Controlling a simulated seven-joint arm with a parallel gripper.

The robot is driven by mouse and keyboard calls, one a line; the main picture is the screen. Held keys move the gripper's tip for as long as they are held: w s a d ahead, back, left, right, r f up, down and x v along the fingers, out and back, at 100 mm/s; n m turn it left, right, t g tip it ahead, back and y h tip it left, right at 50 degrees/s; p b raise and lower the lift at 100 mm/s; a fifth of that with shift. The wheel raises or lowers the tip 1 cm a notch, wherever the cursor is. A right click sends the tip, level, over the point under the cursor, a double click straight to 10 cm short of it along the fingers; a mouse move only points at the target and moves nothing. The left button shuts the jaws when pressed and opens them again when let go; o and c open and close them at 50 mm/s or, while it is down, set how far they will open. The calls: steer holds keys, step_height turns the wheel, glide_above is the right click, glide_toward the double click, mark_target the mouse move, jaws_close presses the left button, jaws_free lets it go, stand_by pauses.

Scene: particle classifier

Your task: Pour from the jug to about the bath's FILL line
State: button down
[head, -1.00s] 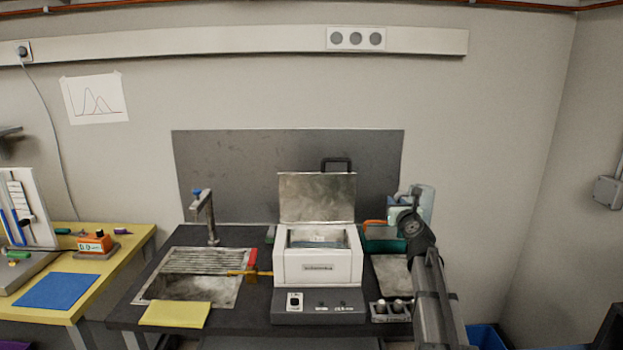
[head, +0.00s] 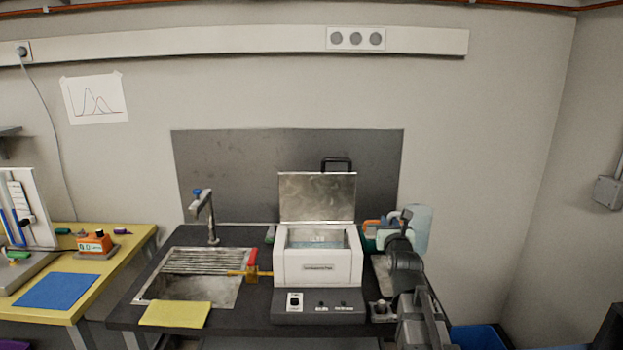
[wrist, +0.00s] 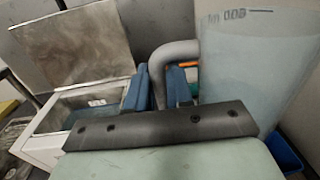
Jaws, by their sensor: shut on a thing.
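The jug (head: 418,228) is translucent pale blue and stands out right of the bath, partly behind my arm; it looks about upright. In the wrist view the jug (wrist: 262,70) fills the right side, with a printed mark near its top. My gripper (wrist: 158,92) is shut on the jug's grey handle (wrist: 175,50), blue pads on either side. The white bath (head: 318,268) has its metal lid open; bluish water and small lettering on the inner back wall show inside. The bath (wrist: 45,145) is also at left in the wrist view. The jug's water level cannot be made out.
A sink (head: 195,288) with a tap (head: 208,215) is left of the bath, with a yellow cloth (head: 175,314) before it. Orange and teal items (head: 370,235) are behind my arm. A blue bin (head: 482,336) is at lower right.

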steer(key=shift+w+a+f+n+y, duration=0.5)
steer(key=shift+w+a+f+y, duration=0.25)
steer(key=shift+a, duration=0.4)
steer(key=shift+w+a+f+n+y, duration=0.5)
steer(key=shift+w+a+f+y, duration=0.3)
steer(key=shift+a, duration=0.4)
steer(key=shift+w+a+f+n+y, duration=0.55)
steer(key=shift+a+y, duration=0.3)
steer(key=shift+a, duration=0.3)
steer(key=w+a+r+n+g+y, duration=0.1)
steer(key=y, duration=0.1)
steer(key=w+a+r+n+y, duration=0.1)
steer(key=w+y, duration=0.1)
steer(key=shift+a+n+g, duration=0.35)
steer(key=shift+g, duration=0.05)
steer(key=shift+w+a+r+n+g+y, duration=0.2)
steer(key=shift+a+n+g+y, duration=0.4)
steer(key=shift+y, duration=0.25)
steer(key=shift+w+a+r+n+g+y, duration=0.1)
steer(key=shift+a+r+n+g+y, duration=0.15)
steer(key=shift+a+n+g+y, duration=0.45)
steer(key=shift+w+a+r+n+g+y, duration=0.2)
steer(key=shift+a+n+g+y, duration=0.25)
steer(key=shift+y, duration=0.5)
steer(key=shift+s, duration=0.1)
steer(key=shift+a+n, duration=0.15)
steer(key=shift+n, duration=0.2)
